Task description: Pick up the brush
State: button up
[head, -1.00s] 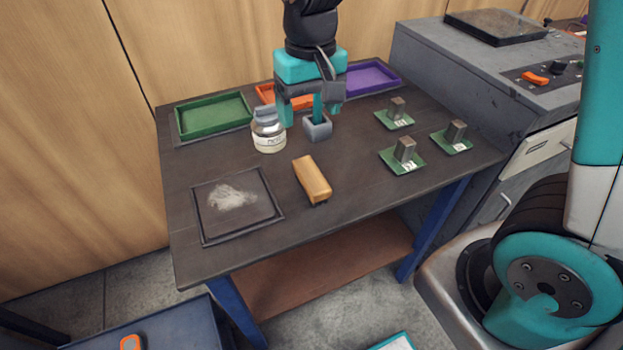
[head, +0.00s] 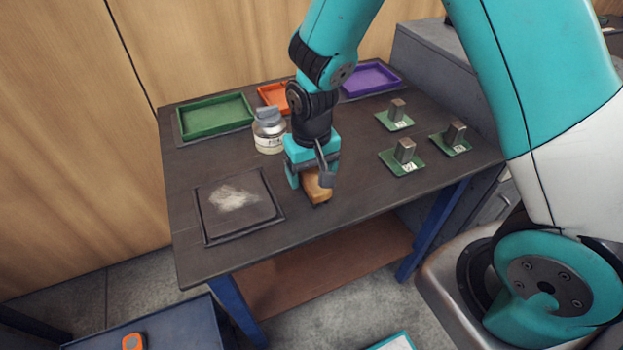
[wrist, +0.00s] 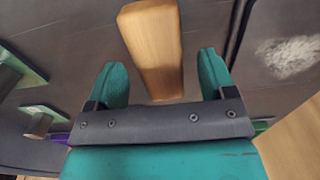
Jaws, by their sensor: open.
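The brush is a wooden block (head: 318,190) lying on the dark table, partly hidden behind my gripper in the head view. In the wrist view the brush (wrist: 153,45) lies lengthwise ahead of the jaws, its near end between the two teal fingertips with a gap on each side. My gripper (head: 310,184) points down just over the brush; it also shows in the wrist view (wrist: 164,80). It is open and holds nothing. I cannot tell the exact height of the fingertips above the table.
A dark square mat (head: 240,225) with pale dust lies left of the brush. A labelled jar (head: 269,135) stands behind. Green (head: 215,117), orange (head: 272,97) and purple (head: 370,80) trays line the back. Metal blocks on green plates (head: 403,160) stand to the right.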

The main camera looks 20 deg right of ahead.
aim_at(312, 175)
notch_tip(312, 175, down, 2)
jog(key=shift+f, duration=0.15)
jog(key=c, duration=1)
jog(key=shift+c, duration=0.2)
notch_tip(312, 175, up, 20)
